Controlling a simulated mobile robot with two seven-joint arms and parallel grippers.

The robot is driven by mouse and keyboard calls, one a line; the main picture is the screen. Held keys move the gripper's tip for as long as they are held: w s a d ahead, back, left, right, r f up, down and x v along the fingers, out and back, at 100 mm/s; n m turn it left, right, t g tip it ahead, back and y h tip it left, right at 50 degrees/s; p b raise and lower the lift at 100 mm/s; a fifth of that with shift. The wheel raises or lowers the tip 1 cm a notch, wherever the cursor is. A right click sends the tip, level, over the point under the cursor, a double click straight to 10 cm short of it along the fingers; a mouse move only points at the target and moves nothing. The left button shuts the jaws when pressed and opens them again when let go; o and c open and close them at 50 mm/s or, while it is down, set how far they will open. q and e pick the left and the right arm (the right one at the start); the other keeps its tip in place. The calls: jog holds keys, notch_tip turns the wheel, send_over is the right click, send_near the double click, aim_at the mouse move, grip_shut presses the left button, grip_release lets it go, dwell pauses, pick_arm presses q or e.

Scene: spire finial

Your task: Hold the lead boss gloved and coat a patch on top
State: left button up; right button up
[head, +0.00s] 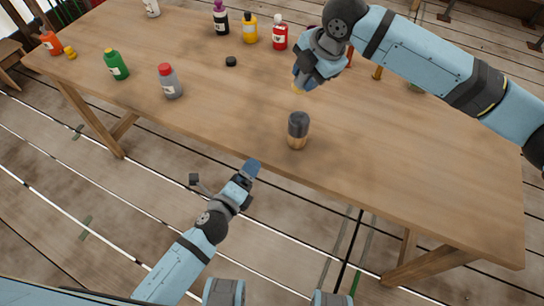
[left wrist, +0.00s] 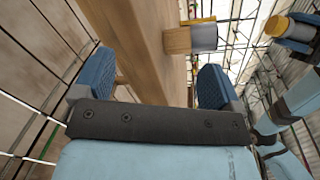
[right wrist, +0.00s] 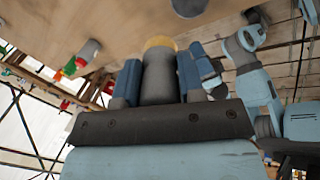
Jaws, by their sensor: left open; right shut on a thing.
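The lead boss (head: 298,122) is a dark grey rounded cap on a short wooden block (head: 297,142), upright near the table's front edge. My left gripper (head: 253,168) is open and empty, with blue fingers, left of the boss and off the table's front edge. The boss also shows beyond its fingers in the left wrist view (left wrist: 204,37). My right gripper (head: 301,85) is above the table behind the boss, shut on a grey cylinder (right wrist: 158,82) with a yellow end (right wrist: 160,43). A grey round top, seemingly the boss (right wrist: 188,6), shows at the right wrist view's top edge.
A grey bottle with a red cap (head: 170,84) and a green bottle (head: 116,66) stand left. A small black disc (head: 231,61) lies farther back. Yellow (head: 250,30) and red (head: 280,36) bottles stand behind. The table (head: 420,170) is clear right of the boss.

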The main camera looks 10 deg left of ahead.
aim_at(292, 137)
pick_arm(q)
jog(key=w+d+r+m+h, duration=0.1)
jog(key=w+d+m, duration=0.3)
jog(key=m, duration=0.1)
jog(key=w+d+m+h, duration=0.1)
jog(key=w+d+m, duration=0.3)
jog(key=w+m, duration=0.1)
jog(key=w+d+r+m+h, duration=0.1)
jog(key=w+d+m+h, duration=0.1)
jog(key=w+d+m, duration=0.2)
jog(key=shift+w+d+r+m, duration=0.15)
jog(key=shift+w+r+m, duration=0.15)
jog(key=shift+w+m, duration=0.4)
jog(key=shift+s, duration=0.1)
jog(key=c, duration=1.1)
